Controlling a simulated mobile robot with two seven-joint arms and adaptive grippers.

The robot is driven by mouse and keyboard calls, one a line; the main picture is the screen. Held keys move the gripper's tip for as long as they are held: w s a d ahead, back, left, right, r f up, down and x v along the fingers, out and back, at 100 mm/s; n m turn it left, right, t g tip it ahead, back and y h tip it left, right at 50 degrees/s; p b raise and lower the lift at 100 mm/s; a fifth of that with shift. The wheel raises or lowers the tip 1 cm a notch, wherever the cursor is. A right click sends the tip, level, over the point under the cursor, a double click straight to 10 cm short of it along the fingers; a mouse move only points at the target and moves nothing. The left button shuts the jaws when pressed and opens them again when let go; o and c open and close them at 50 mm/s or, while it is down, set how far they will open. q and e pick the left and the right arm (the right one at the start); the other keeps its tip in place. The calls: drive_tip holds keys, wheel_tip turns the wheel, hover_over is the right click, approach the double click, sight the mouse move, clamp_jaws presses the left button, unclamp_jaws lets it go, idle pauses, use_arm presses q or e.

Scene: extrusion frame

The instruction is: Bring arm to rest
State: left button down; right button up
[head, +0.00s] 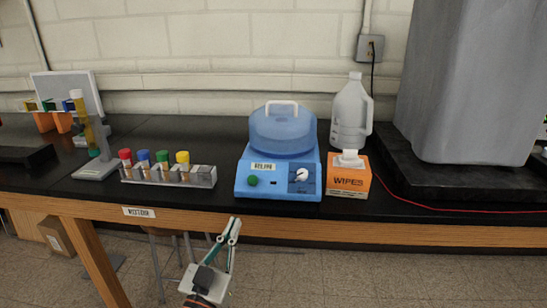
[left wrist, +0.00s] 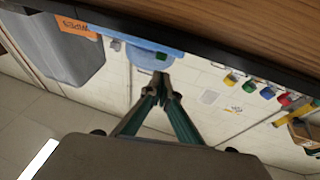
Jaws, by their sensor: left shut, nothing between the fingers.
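My left gripper (head: 235,229) is in front of the bench's front edge, below the blue centrifuge, in the head view. Its two green-and-grey fingers point up toward the bench and their tips meet with nothing between them. The closed fingertips also show in the left wrist view (left wrist: 161,80), where the scene appears upside down. They touch nothing that I can see. My right gripper is in neither view.
The black bench (head: 225,205) carries a rack of colored-cap tubes (head: 170,176), a blue centrifuge (head: 280,165), an orange wipes box (head: 348,180), a translucent jug (head: 351,115) and a large grey unit (head: 465,80). The floor (head: 380,275) before the bench is open.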

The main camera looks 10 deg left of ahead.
use_arm(q)
drive_tip(key=s+d+f+m+g+h+p, duration=0.1)
drive_tip(key=s+f+m+g, duration=0.15)
drive_tip(key=s+f, duration=0.5)
drive_tip(key=s+f+m+g+h+p, duration=0.1)
drive_tip(key=s+f+g, duration=0.35)
drive_tip(key=f, duration=0.55)
drive_tip(key=s+a+f+n+g+y+p, duration=0.1)
drive_tip(key=s+a+f+g+y, duration=0.2)
drive_tip(key=s+f, duration=1)
drive_tip(key=a, duration=0.3)
drive_tip(key=shift+f+g+y, duration=0.2)
drive_tip(key=shift+g+y, duration=0.1)
drive_tip(key=shift+g, duration=0.1)
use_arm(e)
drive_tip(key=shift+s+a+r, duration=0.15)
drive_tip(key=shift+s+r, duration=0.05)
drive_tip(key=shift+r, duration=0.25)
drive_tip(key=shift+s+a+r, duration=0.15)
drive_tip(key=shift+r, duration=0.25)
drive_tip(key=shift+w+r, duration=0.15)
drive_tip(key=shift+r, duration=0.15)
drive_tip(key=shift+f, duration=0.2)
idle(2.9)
